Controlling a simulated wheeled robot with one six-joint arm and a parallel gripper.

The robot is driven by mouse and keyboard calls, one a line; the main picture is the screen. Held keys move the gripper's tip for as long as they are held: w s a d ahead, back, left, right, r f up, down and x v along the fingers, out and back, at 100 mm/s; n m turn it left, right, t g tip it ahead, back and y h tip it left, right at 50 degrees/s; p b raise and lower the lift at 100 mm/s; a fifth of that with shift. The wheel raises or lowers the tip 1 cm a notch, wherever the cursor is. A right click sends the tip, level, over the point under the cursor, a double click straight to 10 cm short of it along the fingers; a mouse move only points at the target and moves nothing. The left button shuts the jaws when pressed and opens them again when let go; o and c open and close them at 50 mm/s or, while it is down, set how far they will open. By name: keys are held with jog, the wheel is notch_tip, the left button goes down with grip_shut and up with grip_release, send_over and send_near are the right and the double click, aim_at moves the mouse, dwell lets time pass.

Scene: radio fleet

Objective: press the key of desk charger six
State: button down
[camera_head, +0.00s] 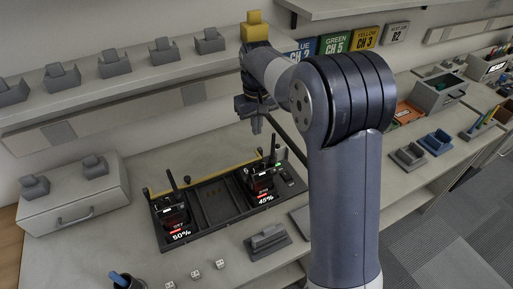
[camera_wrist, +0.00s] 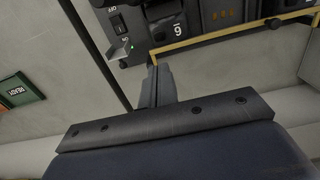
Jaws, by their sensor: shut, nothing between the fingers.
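The black desk charger (camera_head: 212,206) lies on the counter in the head view. A radio with a 50% display (camera_head: 178,226) stands at its left and one with a 45% display (camera_head: 264,190) at its right; the middle is empty. In the wrist view the charger's edge (camera_wrist: 213,33) is at the top, with a small label (camera_wrist: 180,29) that looks like an upside-down six. Beside it are an OFF-marked switch (camera_wrist: 119,24) and a small metal tab (camera_wrist: 119,52). My gripper (camera_head: 257,126) is shut and empty above the charger's back edge; its fingers (camera_wrist: 154,75) point toward that edge. I cannot tell contact.
A yellow strip (camera_wrist: 235,34) runs along the charger's back. A grey holder (camera_head: 267,241) stands in front. A shelf (camera_head: 110,85) with several grey cradles is behind, and a grey drawer box (camera_head: 75,196) is at left. Small dice-like blocks (camera_head: 195,274) lie at the front.

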aim_at(257, 164)
jog(key=shift+s, duration=0.15)
notch_tip(257, 164, down, 14)
jog(key=shift+p, duration=1.15)
jog(key=shift+f, duration=0.1)
jog(key=shift+f+b, duration=0.6)
jog(key=shift+b, duration=0.1)
jog(key=shift+s+f, duration=0.2)
jog(key=shift+f, duration=0.05)
notch_tip(257, 164, up, 15)
jog(key=shift+w, duration=0.3)
